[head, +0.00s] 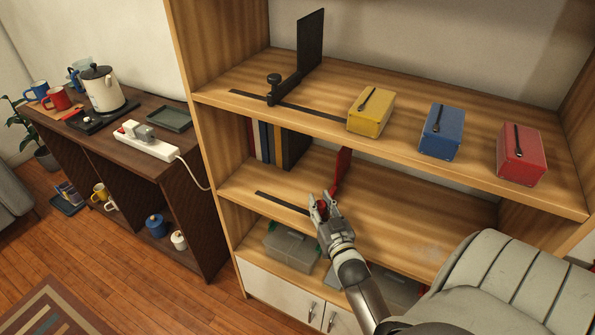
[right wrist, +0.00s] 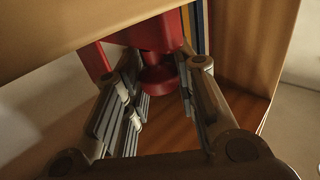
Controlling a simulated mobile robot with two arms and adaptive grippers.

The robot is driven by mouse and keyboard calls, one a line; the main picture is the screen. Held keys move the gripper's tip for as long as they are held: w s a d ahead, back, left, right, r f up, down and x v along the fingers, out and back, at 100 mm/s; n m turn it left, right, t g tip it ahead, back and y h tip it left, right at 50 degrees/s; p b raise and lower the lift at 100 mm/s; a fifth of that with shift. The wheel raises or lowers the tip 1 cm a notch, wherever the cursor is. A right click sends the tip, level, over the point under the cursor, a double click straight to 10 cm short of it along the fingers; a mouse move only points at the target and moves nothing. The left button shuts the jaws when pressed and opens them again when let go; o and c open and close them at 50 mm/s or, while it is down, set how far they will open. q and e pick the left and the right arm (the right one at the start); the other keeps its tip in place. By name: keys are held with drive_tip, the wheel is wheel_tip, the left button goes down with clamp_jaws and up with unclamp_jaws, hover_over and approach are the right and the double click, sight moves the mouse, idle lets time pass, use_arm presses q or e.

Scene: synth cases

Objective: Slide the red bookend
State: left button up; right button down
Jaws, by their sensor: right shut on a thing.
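The red bookend (head: 343,170) stands upright on the middle shelf (head: 400,215), to the right of a row of books (head: 265,140). Its round red knob (right wrist: 158,78) shows between the fingers in the right wrist view, below the red body. My right gripper (head: 322,203) reaches in at the front of the middle shelf and is shut on the red bookend by that knob. The fingers cover part of the knob in the head view. A dark slot (head: 282,202) runs along the shelf to the left of the gripper. My left gripper is not in view.
The shelf above holds a black bookend (head: 311,45) and yellow (head: 371,110), blue (head: 441,132) and red (head: 521,154) boxes. The middle shelf right of the red bookend looks clear. Grey bins (head: 291,247) sit below.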

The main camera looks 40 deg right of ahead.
drive_tip(key=shift+s+d+p, duration=0.1)
drive_tip(key=shift+s+d, duration=0.2)
drive_tip(key=shift+s, duration=0.4)
drive_tip(key=shift+s+d+p, duration=0.15)
drive_tip(key=shift+s+d, duration=0.2)
drive_tip(key=shift+s, duration=0.35)
drive_tip(key=shift+s+d+p, duration=0.1)
drive_tip(key=shift+s+d, duration=0.2)
drive_tip(key=shift+s, duration=0.4)
drive_tip(key=c, duration=1.2)
unclamp_jaws()
drive_tip(key=shift+f, duration=0.1)
drive_tip(key=shift+o, duration=0.2)
drive_tip(key=v, duration=1.2)
drive_tip(key=shift+w, duration=0.1)
